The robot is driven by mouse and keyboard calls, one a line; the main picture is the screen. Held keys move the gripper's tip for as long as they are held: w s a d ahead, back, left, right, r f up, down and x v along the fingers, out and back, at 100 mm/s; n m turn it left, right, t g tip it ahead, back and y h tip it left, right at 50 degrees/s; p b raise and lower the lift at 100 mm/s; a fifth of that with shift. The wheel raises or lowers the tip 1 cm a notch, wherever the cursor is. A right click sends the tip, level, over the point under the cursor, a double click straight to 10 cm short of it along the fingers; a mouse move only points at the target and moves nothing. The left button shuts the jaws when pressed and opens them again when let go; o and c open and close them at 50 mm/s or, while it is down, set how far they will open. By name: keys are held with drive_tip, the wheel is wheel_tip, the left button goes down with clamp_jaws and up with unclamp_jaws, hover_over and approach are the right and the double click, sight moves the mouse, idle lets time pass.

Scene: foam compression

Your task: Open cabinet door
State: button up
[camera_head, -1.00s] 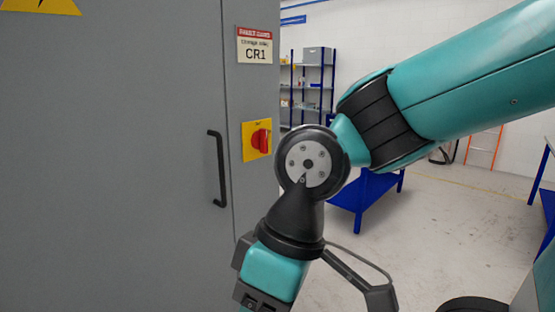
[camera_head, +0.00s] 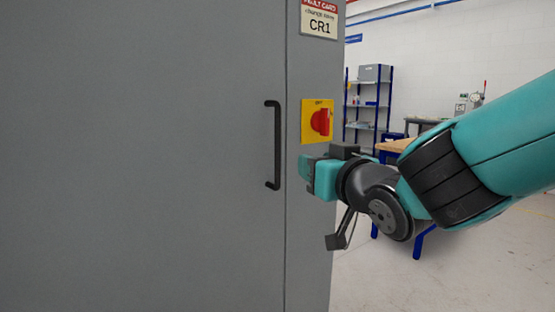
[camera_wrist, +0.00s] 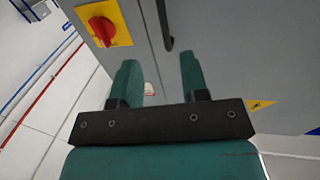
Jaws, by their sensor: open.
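The grey cabinet door (camera_head: 150,150) fills the left of the head view and looks closed, its seam running just right of the handle. The black bar handle (camera_head: 277,145) stands upright near that edge. In the wrist view the handle (camera_wrist: 164,25) shows at the top, ahead of the fingertips. My gripper (camera_wrist: 160,68) is open, its two teal fingers apart with nothing between them. In the head view my gripper is right of the handle, below the red switch (camera_head: 320,122) on its yellow plate, apart from the handle. Its fingertips are hard to make out there.
The red switch on the cabinet's side strip also shows in the wrist view (camera_wrist: 102,30), close left of the fingers. A CR1 label (camera_head: 320,18) sits above it. Blue shelving (camera_head: 368,100) and a workbench (camera_head: 398,146) stand behind. Floor at right is clear.

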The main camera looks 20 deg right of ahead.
sight(279, 148)
drive_tip(key=w+p, duration=0.5)
drive_tip(key=w+a+p, duration=0.1)
drive_tip(key=w+p, duration=0.4)
drive_tip(key=p, duration=0.1)
drive_tip(key=w+a+p, duration=0.1)
drive_tip(key=w+p, duration=0.5)
drive_tip(key=shift+w+r, duration=0.1)
drive_tip(key=shift+r, duration=0.1)
drive_tip(key=shift+w+a+f, duration=0.1)
drive_tip(key=shift+w+f, duration=0.05)
drive_tip(key=shift+w, duration=0.3)
clamp_jaws()
